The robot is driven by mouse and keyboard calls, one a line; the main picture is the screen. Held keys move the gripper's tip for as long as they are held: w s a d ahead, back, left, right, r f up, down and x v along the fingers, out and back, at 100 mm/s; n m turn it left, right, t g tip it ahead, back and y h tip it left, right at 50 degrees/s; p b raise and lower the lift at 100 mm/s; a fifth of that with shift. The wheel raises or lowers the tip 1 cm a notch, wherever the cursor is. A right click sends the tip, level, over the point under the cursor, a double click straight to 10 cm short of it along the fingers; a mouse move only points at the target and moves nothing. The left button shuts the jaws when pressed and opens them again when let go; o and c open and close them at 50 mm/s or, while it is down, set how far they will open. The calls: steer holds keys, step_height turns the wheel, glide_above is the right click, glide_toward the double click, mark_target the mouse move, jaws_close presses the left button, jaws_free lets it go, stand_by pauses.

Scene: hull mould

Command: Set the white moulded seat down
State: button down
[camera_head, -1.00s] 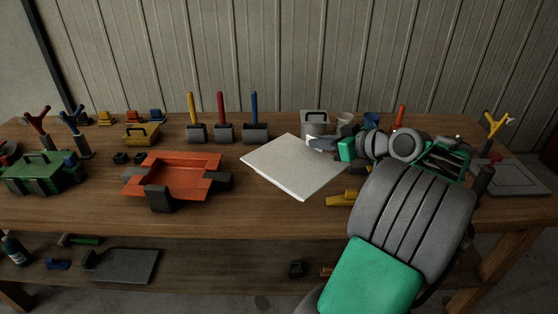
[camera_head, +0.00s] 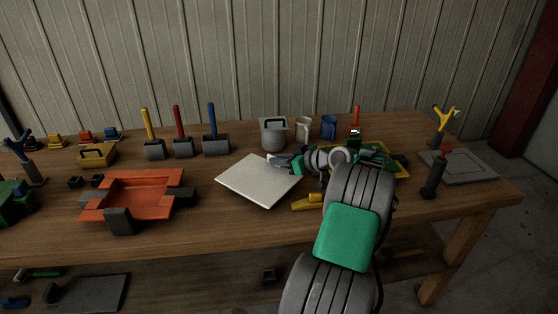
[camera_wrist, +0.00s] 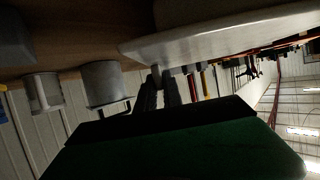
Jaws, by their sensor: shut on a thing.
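The white moulded seat (camera_head: 258,183) shows as a flat, pale, roughly square slab over the middle of the bench, right of the orange mould (camera_head: 140,200). In the wrist view its pale edge (camera_wrist: 215,38) runs across the upper right, close to the bench top. My gripper (camera_head: 276,160) is at the seat's far right edge and is shut on it. In the wrist view my dark fingers (camera_wrist: 160,88) reach up to the slab's edge. I cannot tell whether the seat's underside touches the bench.
A grey pot (camera_head: 274,135), a white mug (camera_head: 304,128) and a blue mug (camera_head: 329,128) stand behind my gripper. A yellow block (camera_head: 306,202) lies right of the seat. Rollers with coloured handles (camera_head: 183,146) stand behind left. A grey board (camera_head: 465,166) lies at the right end.

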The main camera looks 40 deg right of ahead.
steer(key=shift+f, duration=0.25)
steer(key=c, duration=1.5)
jaws_free()
steer(key=shift+r, duration=0.1)
